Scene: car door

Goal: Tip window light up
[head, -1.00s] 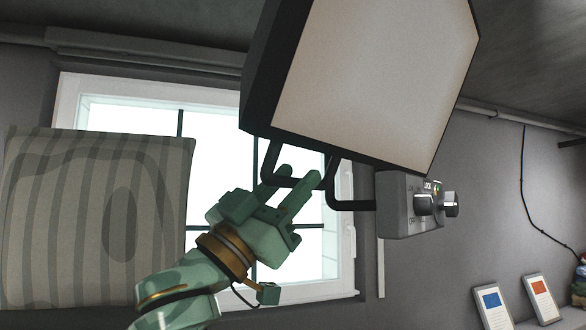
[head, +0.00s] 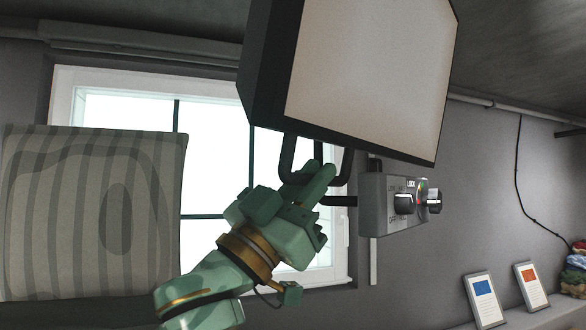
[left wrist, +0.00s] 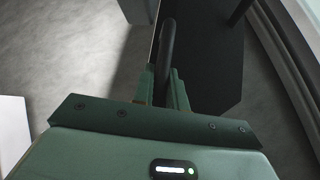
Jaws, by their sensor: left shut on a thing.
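The window light is a large boxy lamp with a pale panel (head: 370,80) and a dark housing at the upper middle of the head view. A black bar handle (head: 288,155) hangs from its lower edge. My left gripper (head: 316,178) is at this handle, its fingers shut on the bar. In the left wrist view the fingers (left wrist: 164,88) close on the dark curved bar (left wrist: 166,45), with the lamp's dark housing (left wrist: 215,50) behind. A grey control box (head: 385,203) with knobs sits just right of the handle. My right gripper is not in view.
A bright white-framed window (head: 215,150) is behind the arm. A striped cushion (head: 90,220) is at the left. Two small framed cards (head: 484,299) and a colourful stack (head: 574,268) stand at the lower right. A cable (head: 518,190) hangs on the wall.

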